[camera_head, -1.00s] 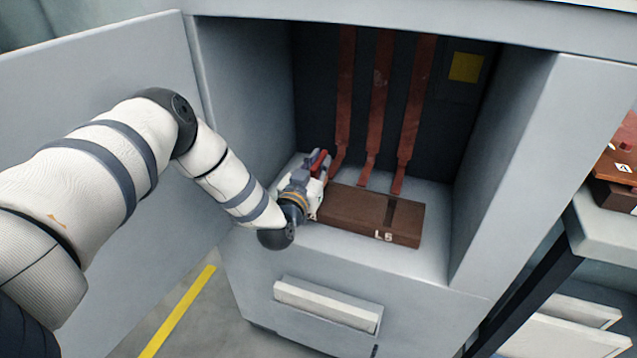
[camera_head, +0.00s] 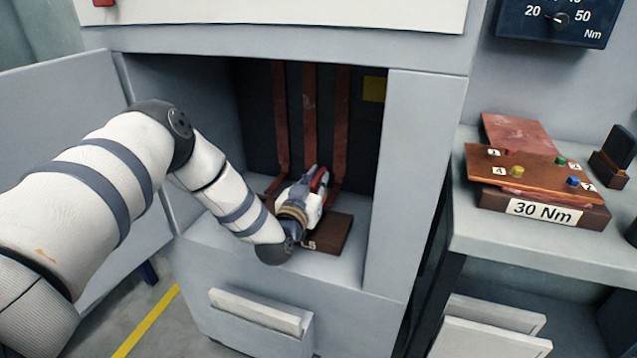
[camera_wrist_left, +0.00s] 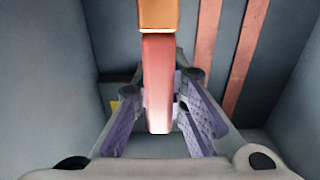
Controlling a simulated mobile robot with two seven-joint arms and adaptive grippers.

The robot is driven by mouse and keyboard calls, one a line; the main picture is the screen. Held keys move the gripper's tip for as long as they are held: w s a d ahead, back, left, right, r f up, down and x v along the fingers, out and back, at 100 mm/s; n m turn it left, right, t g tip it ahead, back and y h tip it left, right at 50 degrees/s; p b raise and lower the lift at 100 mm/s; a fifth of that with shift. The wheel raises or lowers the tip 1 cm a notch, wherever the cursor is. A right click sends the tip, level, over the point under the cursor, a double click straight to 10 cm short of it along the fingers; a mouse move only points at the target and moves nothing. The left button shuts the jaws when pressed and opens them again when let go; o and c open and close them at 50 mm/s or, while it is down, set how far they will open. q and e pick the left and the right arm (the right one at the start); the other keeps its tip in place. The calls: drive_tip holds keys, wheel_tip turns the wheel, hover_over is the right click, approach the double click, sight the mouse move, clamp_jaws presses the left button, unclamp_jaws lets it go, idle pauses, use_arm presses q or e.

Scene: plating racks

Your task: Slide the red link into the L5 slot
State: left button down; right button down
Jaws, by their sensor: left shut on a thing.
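My left gripper (camera_head: 313,188) is inside the open cabinet, shut on the red link (camera_head: 319,179). In the left wrist view the red link (camera_wrist_left: 158,85) stands upright between the purple-padded fingers, with an orange part at its upper end. The brown L5 block (camera_head: 333,236) lies on the cabinet floor. The gripper and wrist hide its left part and most of its label, and I cannot see its slot. The gripper appears over the block; I cannot tell whether the link touches it. My right gripper is not in view.
Several red straps (camera_head: 310,110) hang along the cabinet's dark back wall. The cabinet's right wall (camera_head: 408,170) stands close by, and its open door (camera_head: 60,130) is on the left. At right, a bench (camera_head: 480,240) holds a 30 Nm block with a copper plate.

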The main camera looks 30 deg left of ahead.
use_arm(q)
drive_tip(key=shift+a, duration=0.15)
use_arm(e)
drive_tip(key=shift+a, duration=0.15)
use_arm(q)
drive_tip(key=shift+r, duration=0.1)
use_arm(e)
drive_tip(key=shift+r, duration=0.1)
